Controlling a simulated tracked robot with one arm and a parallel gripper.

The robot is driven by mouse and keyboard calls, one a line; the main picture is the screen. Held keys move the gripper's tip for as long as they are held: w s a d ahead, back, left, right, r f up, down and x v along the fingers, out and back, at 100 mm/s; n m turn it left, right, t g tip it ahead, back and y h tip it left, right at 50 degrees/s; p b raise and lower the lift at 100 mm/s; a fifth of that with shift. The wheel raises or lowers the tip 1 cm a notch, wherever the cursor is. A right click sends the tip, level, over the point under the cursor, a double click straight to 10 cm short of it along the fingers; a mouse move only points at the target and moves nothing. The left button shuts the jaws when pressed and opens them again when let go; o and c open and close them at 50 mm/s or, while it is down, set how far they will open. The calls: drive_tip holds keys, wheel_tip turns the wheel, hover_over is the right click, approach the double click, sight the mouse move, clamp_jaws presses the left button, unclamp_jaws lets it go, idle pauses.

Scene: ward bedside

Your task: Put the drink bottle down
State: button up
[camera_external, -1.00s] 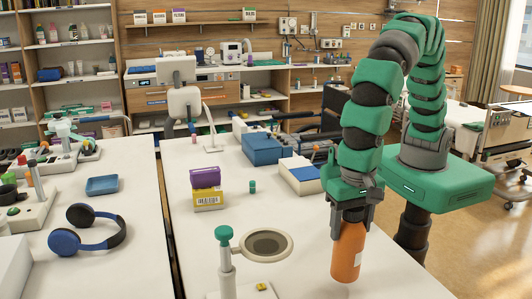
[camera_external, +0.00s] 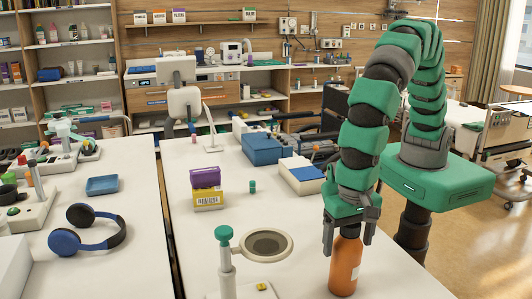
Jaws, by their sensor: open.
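An orange drink bottle (camera_external: 345,263) stands upright on the right part of the white table (camera_external: 290,232), near its right edge. My gripper (camera_external: 348,240) is above it, pointing down. Its two dark fingers are spread, one at each side of the bottle's top, with a gap visible beside the bottle. The bottle's upper end is partly hidden between the fingers and under the gripper's palm.
A stand with a green knob and round ring (camera_external: 268,244) is left of the bottle. Purple and yellow boxes (camera_external: 206,188), a small green cap (camera_external: 252,187) and blue-white boxes (camera_external: 302,174) stand further back.

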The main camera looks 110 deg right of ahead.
wheel_tip(320, 180, up, 12)
drive_tip(key=shift+r+b, duration=0.1)
drive_tip(key=shift+b, duration=0.4)
drive_tip(key=shift+w+d+r, duration=0.1)
drive_tip(key=shift+r, duration=0.1)
drive_tip(key=w+d+r+n+t+y, duration=0.1)
drive_tip(key=w+d+r+n+t, duration=0.15)
drive_tip(key=d+r, duration=0.5)
drive_tip(key=w+d+r+n+t, duration=0.1)
drive_tip(key=d+r+n+t, duration=0.25)
drive_tip(key=r, duration=0.65)
drive_tip(key=w+d+r+n+t+y, duration=0.1)
drive_tip(key=d+r+n+t, duration=0.15)
drive_tip(key=d+r, duration=0.45)
drive_tip(key=s+d+r+n+t+h, duration=0.1)
drive_tip(key=s+d+r+n+t, duration=0.2)
drive_tip(key=r, duration=0.8)
drive_tip(key=s+d+r+n+t+h, duration=0.1)
drive_tip(key=s+d+r+n+t, duration=0.3)
drive_tip(key=d+r, duration=0.5)
drive_tip(key=s+r+n, duration=0.2)
drive_tip(key=s+r, duration=0.1)
drive_tip(key=shift+s+d, duration=0.2)
drive_tip(key=shift+d, duration=0.2)
drive_tip(key=shift+n, duration=0.25)
